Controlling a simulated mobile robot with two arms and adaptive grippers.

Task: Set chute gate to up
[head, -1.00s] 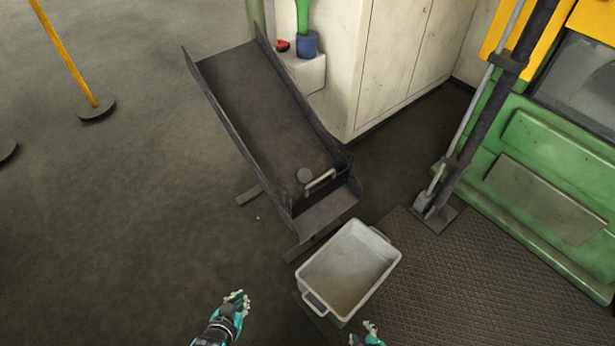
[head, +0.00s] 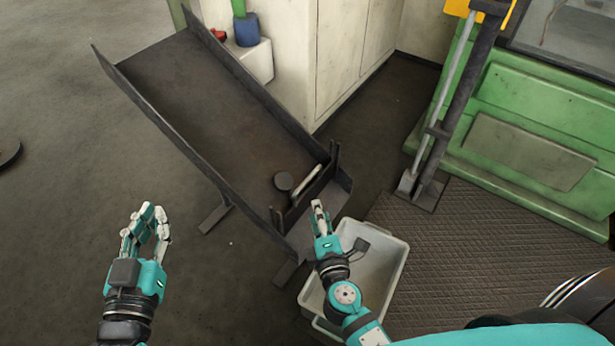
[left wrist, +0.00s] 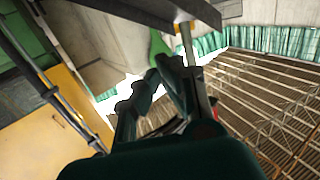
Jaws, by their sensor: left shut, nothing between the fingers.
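The dark metal chute (head: 200,110) slopes down to the right in the head view. Its gate (head: 310,194) is a dark plate across the lower end, with a pale bar handle (head: 306,181).
A pale bin (head: 385,262) stands below the chute's lower end, partly hidden by my right arm. A pale cabinet (head: 335,50) is behind the chute. A green machine (head: 530,140) stands at the right. Open floor lies left of the chute.

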